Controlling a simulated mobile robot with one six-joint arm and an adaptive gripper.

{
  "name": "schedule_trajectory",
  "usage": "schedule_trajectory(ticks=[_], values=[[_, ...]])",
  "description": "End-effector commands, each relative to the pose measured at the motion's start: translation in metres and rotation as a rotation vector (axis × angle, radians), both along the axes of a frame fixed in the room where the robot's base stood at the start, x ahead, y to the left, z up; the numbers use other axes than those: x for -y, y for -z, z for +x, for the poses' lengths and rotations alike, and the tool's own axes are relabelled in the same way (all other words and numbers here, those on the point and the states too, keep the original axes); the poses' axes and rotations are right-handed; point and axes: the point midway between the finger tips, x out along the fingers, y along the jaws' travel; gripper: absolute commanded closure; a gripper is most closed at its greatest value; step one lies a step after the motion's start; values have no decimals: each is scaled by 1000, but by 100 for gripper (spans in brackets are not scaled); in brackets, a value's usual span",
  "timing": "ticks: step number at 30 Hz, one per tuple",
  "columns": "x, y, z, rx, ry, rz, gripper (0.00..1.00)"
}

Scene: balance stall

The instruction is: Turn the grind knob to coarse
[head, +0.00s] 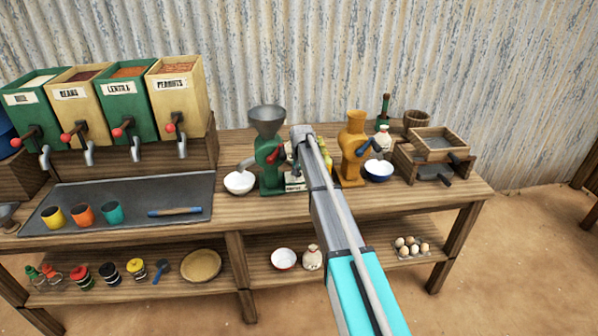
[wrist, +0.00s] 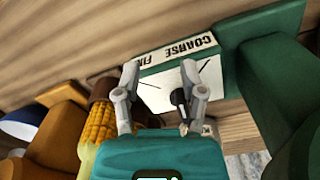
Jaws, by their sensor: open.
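The green grinder (head: 270,178) with a grey hopper stands on the counter, partly behind my arm. In the wrist view its green body (wrist: 272,30) carries a strip lettered COARSE and FINE (wrist: 180,55), seen upside down. Below the strip is a white dial plate (wrist: 155,95) with dark lines. A small black part, apparently the grind knob (wrist: 179,98), shows beside the right finger and is partly hidden by it. Its setting cannot be read. My gripper (wrist: 160,70) is open, its two fingers apart over the plate. The fingertips are hidden in the head view.
A yellow corn cob (wrist: 97,125) is close to the left finger. A white bowl (head: 239,183) sits left of the green grinder. Counter front (head: 440,200) is clear at right.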

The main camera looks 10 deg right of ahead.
Motion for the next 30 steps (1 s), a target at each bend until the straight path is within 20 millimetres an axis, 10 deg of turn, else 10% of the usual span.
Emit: schedule_trajectory(ticks=[21, 30], values=[[12, 0, -323, 0, -274, 0, 47], [14, 0, -386, 0, -338, 0, 47]])
